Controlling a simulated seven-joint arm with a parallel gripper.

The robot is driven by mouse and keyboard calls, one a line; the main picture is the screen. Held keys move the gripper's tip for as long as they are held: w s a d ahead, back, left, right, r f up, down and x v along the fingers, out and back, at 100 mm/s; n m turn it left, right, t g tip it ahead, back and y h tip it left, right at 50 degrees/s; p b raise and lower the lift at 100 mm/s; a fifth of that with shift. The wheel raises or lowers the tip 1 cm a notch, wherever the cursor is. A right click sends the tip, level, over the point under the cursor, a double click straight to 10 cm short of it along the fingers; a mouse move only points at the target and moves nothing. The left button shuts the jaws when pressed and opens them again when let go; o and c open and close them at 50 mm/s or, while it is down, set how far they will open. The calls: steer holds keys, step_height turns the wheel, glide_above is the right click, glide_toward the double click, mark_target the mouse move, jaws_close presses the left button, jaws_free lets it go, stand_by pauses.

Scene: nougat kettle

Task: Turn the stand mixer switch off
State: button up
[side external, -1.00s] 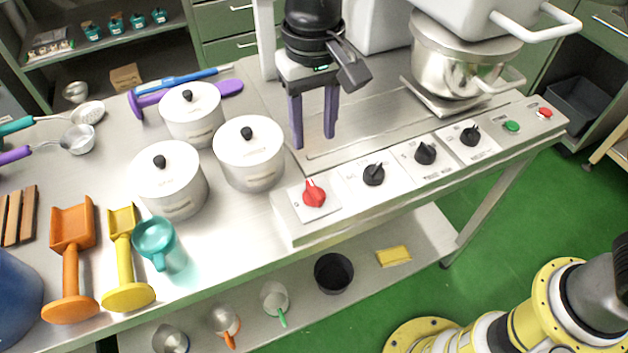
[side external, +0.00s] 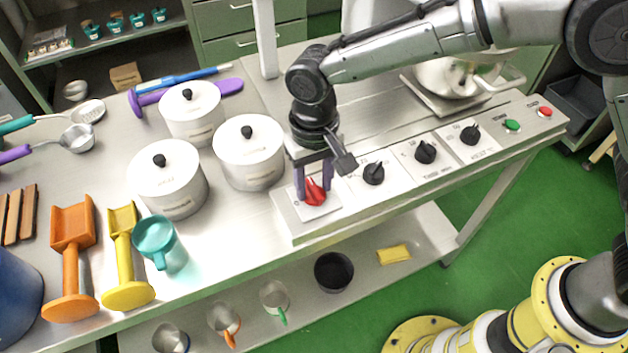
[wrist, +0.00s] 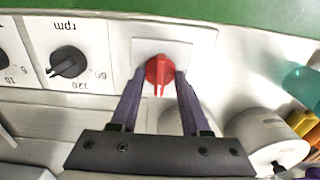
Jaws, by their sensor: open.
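The red switch knob (side external: 315,192) sits on a white square plate at the left end of the control panel's sloped front. In the wrist view the red knob (wrist: 160,72) shows between my fingertips, its pointer bar toward my gripper. My gripper (side external: 313,190) is open, its two purple fingers reaching down on either side of the red knob. I cannot tell whether the fingers touch it. In the wrist view my gripper (wrist: 158,78) has one finger to each side of the knob. The stand mixer's metal bowl (side external: 450,78) is partly hidden behind my arm.
Black dials (side external: 374,173) run along the panel right of the red knob, with a green button (side external: 512,125) and a red button (side external: 545,112) beyond. White lidded pots (side external: 248,152) stand close left of my gripper. A teal mug (side external: 160,243) stands near the table edge.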

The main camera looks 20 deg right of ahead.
jaws_close()
steer(key=shift+n, duration=0.3)
stand_by(0.4)
steer(key=n, duration=0.3)
steer(key=shift+n, duration=0.3)
steer(key=n, duration=0.4)
steer(key=shift+n, duration=0.3)
steer(key=n, duration=0.4)
steer(key=shift+n, duration=2.5)
